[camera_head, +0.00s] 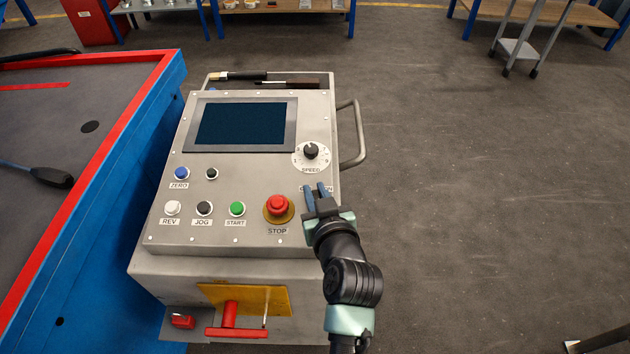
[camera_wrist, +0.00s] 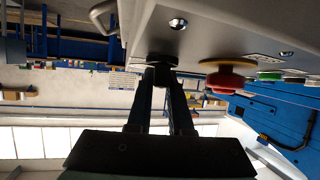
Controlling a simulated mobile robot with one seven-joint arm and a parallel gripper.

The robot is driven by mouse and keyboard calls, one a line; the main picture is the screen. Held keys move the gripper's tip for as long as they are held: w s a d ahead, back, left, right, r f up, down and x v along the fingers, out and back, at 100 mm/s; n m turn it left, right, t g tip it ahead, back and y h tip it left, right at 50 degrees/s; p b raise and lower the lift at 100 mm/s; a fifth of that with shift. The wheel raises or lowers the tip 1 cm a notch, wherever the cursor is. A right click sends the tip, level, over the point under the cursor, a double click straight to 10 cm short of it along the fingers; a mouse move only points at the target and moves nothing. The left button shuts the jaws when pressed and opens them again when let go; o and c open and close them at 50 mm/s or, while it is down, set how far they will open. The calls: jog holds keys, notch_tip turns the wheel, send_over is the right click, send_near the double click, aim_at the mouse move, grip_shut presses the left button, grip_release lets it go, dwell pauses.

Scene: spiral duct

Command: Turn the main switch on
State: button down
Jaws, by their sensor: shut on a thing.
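The main switch (camera_wrist: 162,58) shows in the wrist view as a black knob on the underside-looking edge of the grey panel, between my fingertips. My gripper (camera_head: 318,191) is at the right side of the console panel (camera_head: 255,180) in the head view, and its two fingers also show in the wrist view (camera_wrist: 163,72). The fingers are shut on the knob. In the head view the fingers hide the knob and most of its label, so its setting cannot be read.
The red STOP button (camera_head: 278,204) sits just left of my gripper. The SPEED dial (camera_head: 310,151) is above it, and a metal handle (camera_head: 358,135) sticks out on the console's right side. A blue table (camera_head: 120,150) stands on the left.

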jog(key=shift+r+m+h+p, duration=0.2)
jog(key=shift+m+h+p, duration=1.05)
jog(key=shift+p, duration=0.4)
jog(key=shift+f+m+h, duration=0.25)
jog(key=shift+m+h, duration=0.6)
jog(key=m+h+b, duration=0.3)
jog(key=shift+d+f, duration=0.15)
jog(key=shift+f, duration=0.05)
jog(key=m+g+h+b, duration=0.1)
jog(key=m+h+b, duration=0.1)
jog(key=b, duration=0.1)
jog(key=shift+s+d+r, duration=0.1)
jog(key=shift+d, duration=0.05)
jog(key=c, duration=0.8)
grip_release()
jog(key=shift+r, duration=0.1)
